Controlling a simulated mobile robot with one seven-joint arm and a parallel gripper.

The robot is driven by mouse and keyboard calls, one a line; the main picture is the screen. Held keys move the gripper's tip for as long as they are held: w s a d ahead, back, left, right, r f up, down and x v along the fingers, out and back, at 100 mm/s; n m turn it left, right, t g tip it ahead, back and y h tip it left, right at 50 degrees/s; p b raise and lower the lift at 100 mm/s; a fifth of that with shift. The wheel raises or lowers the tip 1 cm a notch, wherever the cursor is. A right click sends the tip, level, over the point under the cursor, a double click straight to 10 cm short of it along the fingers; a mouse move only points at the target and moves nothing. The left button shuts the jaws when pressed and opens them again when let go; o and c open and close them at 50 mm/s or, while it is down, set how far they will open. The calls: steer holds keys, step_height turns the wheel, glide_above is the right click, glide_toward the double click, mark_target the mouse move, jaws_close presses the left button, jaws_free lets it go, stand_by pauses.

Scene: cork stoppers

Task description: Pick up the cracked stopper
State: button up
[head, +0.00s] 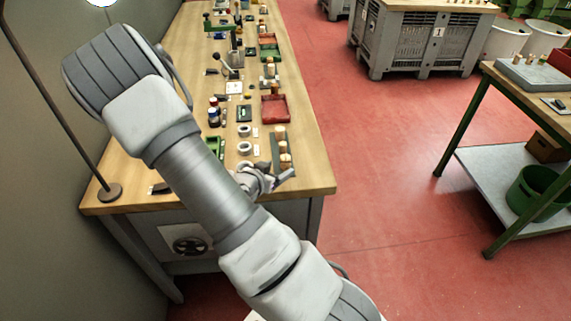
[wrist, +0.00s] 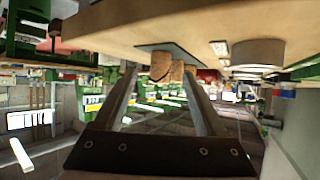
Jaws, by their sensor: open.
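Several cork stoppers stand in a row on a dark strip (head: 275,143) near the bench's front right corner; one is the nearest stopper (head: 286,160). My gripper (head: 274,181) is beside the near end of that row, partly covered by my arm. In the wrist view, which looks upside down, my gripper's fingers (wrist: 160,78) are apart with nothing held. A cork stopper (wrist: 160,66) shows beyond and between the fingertips, with another stopper (wrist: 177,71) overlapping it. A dark line shows on the first one, but I cannot tell if it is a crack.
White rings, one of them the nearer ring (head: 244,148), lie left of the strip. A red tray (head: 274,109) is behind it. A lamp base (head: 109,192) stands at the bench's left.

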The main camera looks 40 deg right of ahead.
mark_target(283, 163)
steer(key=shift+d+r+x, duration=0.1)
steer(key=shift+r+x, duration=0.05)
steer(key=shift+x, duration=0.8)
steer(key=shift+d+r+x, duration=0.1)
steer(key=shift+r+x, duration=0.05)
steer(key=shift+x, duration=0.8)
steer(key=shift+r+x, duration=0.15)
steer(key=shift+x, duration=0.8)
steer(key=shift+w, duration=0.1)
jaws_close()
